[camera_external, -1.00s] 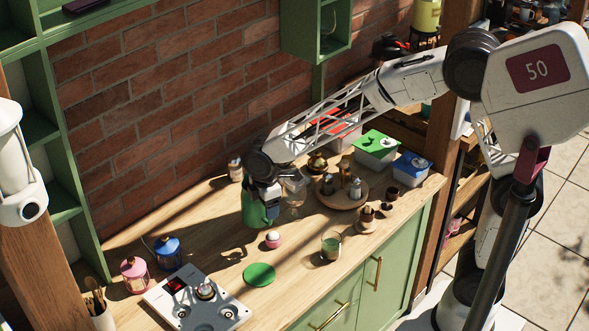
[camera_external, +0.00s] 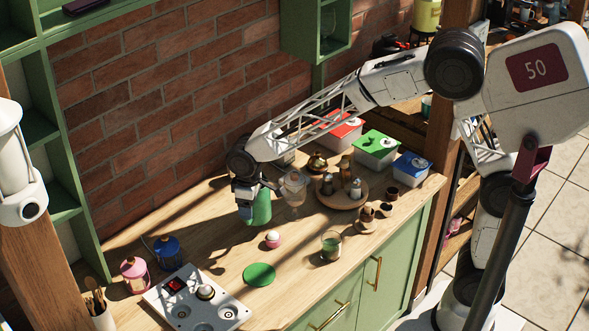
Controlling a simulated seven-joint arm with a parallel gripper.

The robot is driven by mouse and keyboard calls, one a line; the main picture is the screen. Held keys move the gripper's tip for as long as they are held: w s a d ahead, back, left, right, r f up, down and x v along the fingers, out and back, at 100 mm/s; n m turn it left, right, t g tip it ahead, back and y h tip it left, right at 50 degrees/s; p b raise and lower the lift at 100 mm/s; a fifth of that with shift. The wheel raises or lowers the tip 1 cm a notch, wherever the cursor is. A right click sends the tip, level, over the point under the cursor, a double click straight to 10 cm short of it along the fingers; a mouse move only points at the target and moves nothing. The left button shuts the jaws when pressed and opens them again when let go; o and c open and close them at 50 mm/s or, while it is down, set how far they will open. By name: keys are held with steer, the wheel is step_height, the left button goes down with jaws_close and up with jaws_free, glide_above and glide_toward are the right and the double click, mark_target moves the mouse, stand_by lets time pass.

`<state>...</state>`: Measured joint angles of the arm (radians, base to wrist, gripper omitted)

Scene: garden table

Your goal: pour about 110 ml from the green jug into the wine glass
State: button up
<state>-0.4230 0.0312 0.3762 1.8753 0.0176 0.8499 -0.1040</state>
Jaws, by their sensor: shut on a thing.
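The green jug (camera_external: 260,208) stands roughly upright near the middle of the wooden counter (camera_external: 222,250). My gripper (camera_external: 247,206) is shut on the jug from its left side, and its fingers and wrist hide part of the jug. I cannot tell whether the jug's base touches the counter. The wine glass (camera_external: 294,188) is clear and stands just right of the jug, apart from it. Any liquid in the glass or jug is too small or hidden to see.
A tumbler with green contents (camera_external: 331,247), a small pink pot (camera_external: 273,241) and a green disc (camera_external: 259,275) lie in front. A round wooden tray (camera_external: 345,202) holds several small items to the right. Lanterns (camera_external: 166,250) and a grey panel (camera_external: 170,295) stand left.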

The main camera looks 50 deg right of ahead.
steer(key=shift+w+a+f+m, duration=0.1)
steer(key=shift+w+a+m, duration=0.45)
steer(key=shift+m, duration=0.9)
steer(key=shift+w+a+m, duration=0.4)
steer(key=shift+w+m, duration=0.3)
steer(key=shift+m, duration=0.7)
steer(key=shift+w+a+f+m, duration=0.1)
steer(key=shift+w+a+m, duration=0.45)
steer(key=shift+m, duration=0.9)
steer(key=shift+d+r, duration=0.1)
steer(key=shift+d, duration=0.05)
steer(key=s+d+r+t+y, duration=0.2)
steer(key=d+r+t+y, duration=0.1)
steer(key=d+r+y, duration=0.6)
steer(key=shift+s+d+r+y, duration=0.2)
steer(key=shift+r+y, duration=0.45)
steer(key=shift+y, duration=0.75)
steer(key=shift+d+r, duration=0.15)
steer(key=shift+s+d+r+t+y, duration=0.15)
steer(key=shift+d+r+y, duration=0.25)
steer(key=shift+y, duration=0.2)
steer(key=shift+d+r+t+y, duration=0.15)
steer(key=shift+d+r+y, duration=0.2)
steer(key=shift+y, duration=0.25)
